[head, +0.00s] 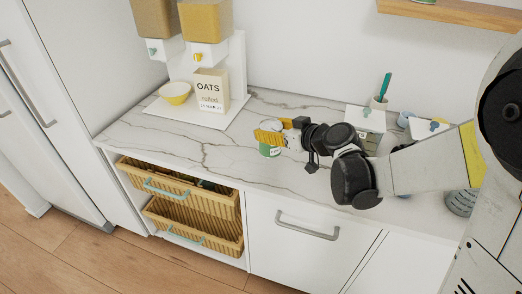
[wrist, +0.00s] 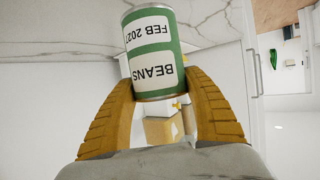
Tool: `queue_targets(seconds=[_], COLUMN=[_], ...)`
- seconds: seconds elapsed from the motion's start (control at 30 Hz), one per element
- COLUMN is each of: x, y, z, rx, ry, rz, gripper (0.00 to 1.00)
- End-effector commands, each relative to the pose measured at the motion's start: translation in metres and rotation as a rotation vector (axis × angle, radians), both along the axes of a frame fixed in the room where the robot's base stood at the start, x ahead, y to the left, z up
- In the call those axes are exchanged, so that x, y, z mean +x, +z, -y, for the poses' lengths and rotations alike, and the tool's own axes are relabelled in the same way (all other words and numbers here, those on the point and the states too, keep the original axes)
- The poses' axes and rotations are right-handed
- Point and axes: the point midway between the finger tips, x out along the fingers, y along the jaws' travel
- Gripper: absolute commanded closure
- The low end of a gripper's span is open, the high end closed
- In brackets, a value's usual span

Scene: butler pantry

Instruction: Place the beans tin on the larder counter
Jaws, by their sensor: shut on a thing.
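The beans tin (wrist: 153,52) is a green can with white labels reading "BEANS" and a date. In the wrist view it sits between the two yellow fingers of my gripper (wrist: 158,92), which are shut on it. In the head view my gripper (head: 268,135) is over the larder counter (head: 190,150), a white marble top with dark veins. The green tin (head: 270,150) shows just below the fingers there, partly hidden by them. I cannot tell whether its base touches the counter.
At the back left a white stand (head: 238,75) holds two dispensers, an oats box (head: 211,90) and a yellow bowl (head: 175,93). A pot with a green utensil (head: 379,102) and cards stand at the right. Wicker drawers (head: 190,215) sit below. The counter's left part is clear.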

Motion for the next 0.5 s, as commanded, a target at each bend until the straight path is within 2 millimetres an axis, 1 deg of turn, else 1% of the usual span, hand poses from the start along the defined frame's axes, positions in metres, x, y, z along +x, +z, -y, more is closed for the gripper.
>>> queue_targets(seconds=[0.03, 0.17, 0.27, 0.33, 0.5], x=[0.000, 0.001, 0.002, 0.002, 0.002], y=[-0.008, -0.016, -0.018, -0.024, -0.052], z=[-0.011, -0.024, -0.028, -0.028, -0.027], rx=[0.001, 0.001, 0.001, 0.002, 0.001], ry=[0.004, 0.001, -0.001, -0.002, -0.003], rz=[0.000, 0.001, 0.000, 0.000, 0.000], gripper=[0.82, 0.82, 0.82, 0.82, 0.82])
